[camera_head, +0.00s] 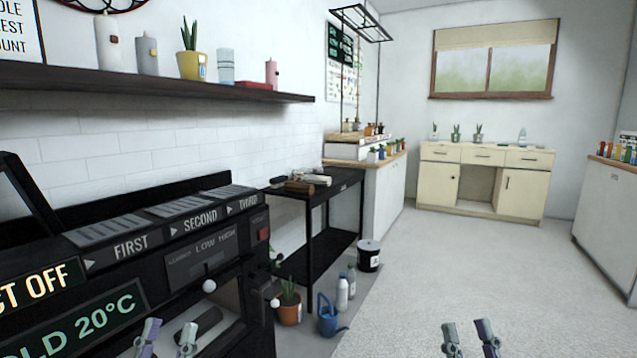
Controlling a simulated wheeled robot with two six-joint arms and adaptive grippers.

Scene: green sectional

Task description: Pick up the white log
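A small group of logs lies on top of the black side table (338,182), beyond the black machine. A dark brown log (299,187) and a lighter brown log (317,179) are at the front. A pale, whitish piece (307,171) shows behind them; it is too small to tell surely whether it is the white log. My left gripper (168,337) is at the bottom left in front of the machine, fingers apart and empty. My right gripper (469,338) is at the bottom right over the floor, fingers apart and empty. Both are far from the logs.
The black machine (160,240) with labelled buttons fills the left. A potted plant (290,305), blue watering can (328,315), bottles (342,293) and a black bucket (369,255) stand on the floor around the table. The grey floor (470,265) to the right is clear.

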